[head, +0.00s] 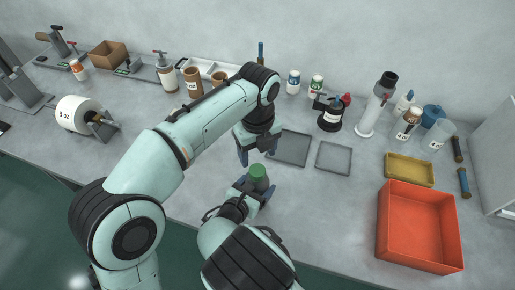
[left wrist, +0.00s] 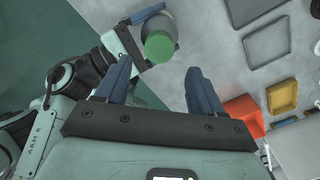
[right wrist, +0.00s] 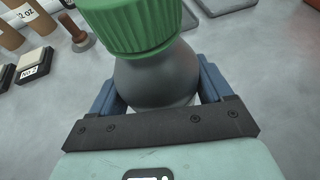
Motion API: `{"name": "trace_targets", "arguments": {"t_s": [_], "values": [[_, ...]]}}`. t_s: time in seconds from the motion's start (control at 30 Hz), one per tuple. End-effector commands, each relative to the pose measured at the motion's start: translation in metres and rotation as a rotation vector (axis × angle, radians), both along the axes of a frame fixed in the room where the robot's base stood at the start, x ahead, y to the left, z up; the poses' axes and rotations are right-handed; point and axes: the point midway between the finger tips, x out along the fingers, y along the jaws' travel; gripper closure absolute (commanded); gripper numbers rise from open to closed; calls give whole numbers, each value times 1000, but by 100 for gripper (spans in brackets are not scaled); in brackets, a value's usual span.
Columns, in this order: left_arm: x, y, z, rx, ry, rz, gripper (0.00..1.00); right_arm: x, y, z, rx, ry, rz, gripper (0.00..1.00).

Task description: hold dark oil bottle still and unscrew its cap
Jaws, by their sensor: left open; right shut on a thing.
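The dark oil bottle (right wrist: 158,78) is grey-black with a ribbed green cap (right wrist: 138,28) on its top. My right gripper (right wrist: 158,95) is shut on the bottle's body below the cap. In the head view the green cap (head: 257,171) shows above my right gripper (head: 252,190), near the front middle of the table. My left gripper (head: 256,155) is open and empty, above and behind the cap. The bottle's base is hidden.
Two grey trays (head: 306,149) (head: 350,158) lie right of my grippers. Farther right are a yellow tray (head: 408,180) and an orange bin (head: 388,245). The table between my arms and the orange bin is clear.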

Motion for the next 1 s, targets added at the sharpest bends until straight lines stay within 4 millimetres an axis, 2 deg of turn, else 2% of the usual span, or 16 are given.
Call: {"name": "trace_targets", "arguments": {"t_s": [0.4, 0.6, 0.83, 0.87, 1.0], "values": [[-1, 0, -61, 3, 4, 1, 32, 0, 0, 0, 0, 0, 1, 100], [-1, 0, -73, 2, 3, 1, 32, 0, 0, 0, 0, 0, 1, 100], [0, 0, -73, 0, 1, 2, 32, 0, 0, 0, 0, 0, 1, 100], [0, 0, -73, 0, 1, 2, 36, 0, 0, 0, 0, 0, 1, 100], [0, 0, -73, 0, 1, 2, 81, 0, 0, 0, 0, -1, 1, 100]]}}
